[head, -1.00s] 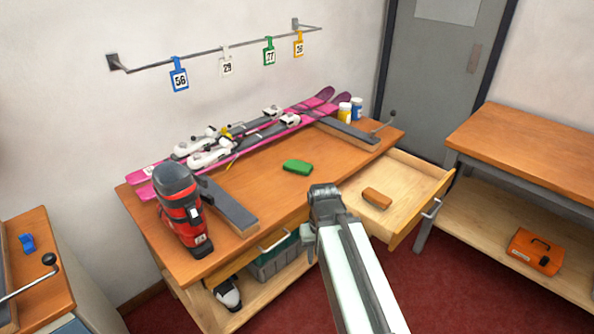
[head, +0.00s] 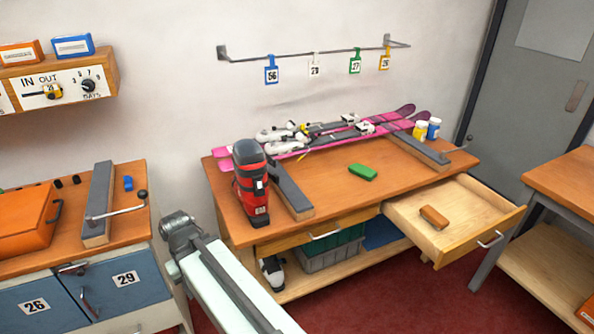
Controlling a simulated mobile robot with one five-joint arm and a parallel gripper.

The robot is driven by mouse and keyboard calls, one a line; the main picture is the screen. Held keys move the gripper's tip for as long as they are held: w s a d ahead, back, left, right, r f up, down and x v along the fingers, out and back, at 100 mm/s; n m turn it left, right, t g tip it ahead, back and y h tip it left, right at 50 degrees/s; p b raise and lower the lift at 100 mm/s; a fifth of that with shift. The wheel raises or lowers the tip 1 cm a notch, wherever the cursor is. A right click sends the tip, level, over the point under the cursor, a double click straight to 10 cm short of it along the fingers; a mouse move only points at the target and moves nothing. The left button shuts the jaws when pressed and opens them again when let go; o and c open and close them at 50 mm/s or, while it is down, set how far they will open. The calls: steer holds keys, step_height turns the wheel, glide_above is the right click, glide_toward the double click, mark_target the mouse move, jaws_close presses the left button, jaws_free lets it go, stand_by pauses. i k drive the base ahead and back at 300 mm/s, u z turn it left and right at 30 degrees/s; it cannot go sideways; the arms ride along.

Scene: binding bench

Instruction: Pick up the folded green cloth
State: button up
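The folded green cloth (head: 363,172) lies flat on the middle of the wooden bench top (head: 335,200), right of the ski boot. My gripper (head: 176,222) is at the lower left of the head view, in front of the gap between the two benches. It is well to the left of the cloth and apart from it. Its fingers are too small and turned away to tell whether they are open or shut. I see nothing held in it.
A red and black ski boot (head: 251,183) stands on the bench's left, beside a dark bar (head: 289,190). Pink skis (head: 320,135) lie along the back. The open drawer (head: 480,236) at right holds a brown block (head: 434,217). An orange case (head: 27,222) sits on the left bench.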

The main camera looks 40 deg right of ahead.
mark_target(366, 173)
steer(key=u, duration=0.5)
steer(key=k, duration=1.4)
steer(key=z, duration=0.9)
steer(key=i, duration=1)
